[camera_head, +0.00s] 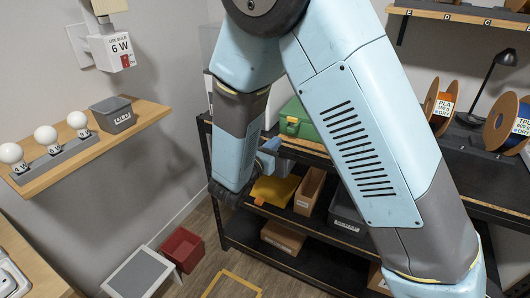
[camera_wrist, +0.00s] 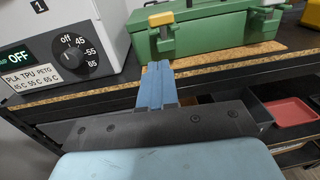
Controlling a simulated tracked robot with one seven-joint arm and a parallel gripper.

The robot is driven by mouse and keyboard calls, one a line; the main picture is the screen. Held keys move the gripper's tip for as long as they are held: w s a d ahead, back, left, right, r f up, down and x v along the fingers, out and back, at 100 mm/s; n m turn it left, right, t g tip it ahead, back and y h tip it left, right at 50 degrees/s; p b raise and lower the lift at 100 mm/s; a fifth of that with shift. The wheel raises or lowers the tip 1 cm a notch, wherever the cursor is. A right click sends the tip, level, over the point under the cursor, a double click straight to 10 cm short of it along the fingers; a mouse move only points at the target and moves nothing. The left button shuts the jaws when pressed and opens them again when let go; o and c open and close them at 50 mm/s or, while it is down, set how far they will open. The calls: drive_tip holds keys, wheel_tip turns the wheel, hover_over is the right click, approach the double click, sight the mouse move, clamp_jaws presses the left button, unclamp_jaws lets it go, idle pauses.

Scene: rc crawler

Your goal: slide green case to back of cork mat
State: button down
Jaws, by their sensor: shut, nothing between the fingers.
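The green case (camera_wrist: 222,32) stands on the cork mat (camera_wrist: 240,52) in the wrist view, its latched front facing me. The fingertips are in front of the case's left part, near the mat's front left. I cannot tell whether they touch the case.
A dryer box with a dial (camera_wrist: 75,45) stands left of the case. A red tray (camera_wrist: 292,112) is on the shelf below. In the head view, filament spools (camera_head: 440,103) and a black lamp (camera_head: 490,80) stand to the right. A yellow bin (camera_head: 275,190) sits below the top shelf.

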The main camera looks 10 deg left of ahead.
sight(288, 131)
drive_tip(key=shift+x, duration=2.8)
drive_tip(key=shift+a, duration=0.1)
